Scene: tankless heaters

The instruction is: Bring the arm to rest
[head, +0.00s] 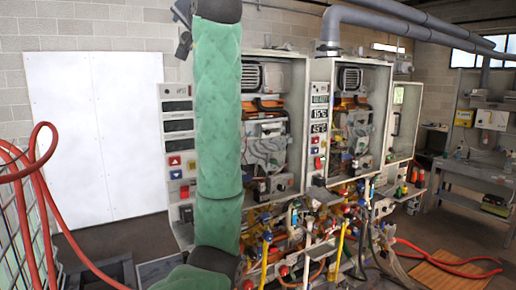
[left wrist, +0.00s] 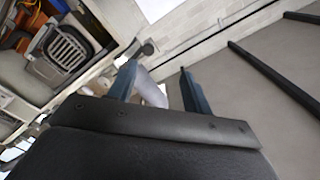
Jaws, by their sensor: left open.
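My left arm, in a green padded sleeve (head: 218,110), rises upright through the head view, in front of the left heater unit. Its dark wrist is cut off by the top edge. In the left wrist view my left gripper (left wrist: 158,82) shows two blue-grey fingers spread apart, with nothing held between them. The fingers point up toward the pale wall and grey ceiling. A heater unit's open front with a grille (left wrist: 68,50) shows to their left. My right gripper is in neither view.
Two open heater cabinets (head: 322,120) stand behind the arm, with pipes and valves below. A white panel (head: 95,135) leans at the left wall. Red hoses (head: 45,185) loop at the left. A workbench (head: 475,172) is at the right.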

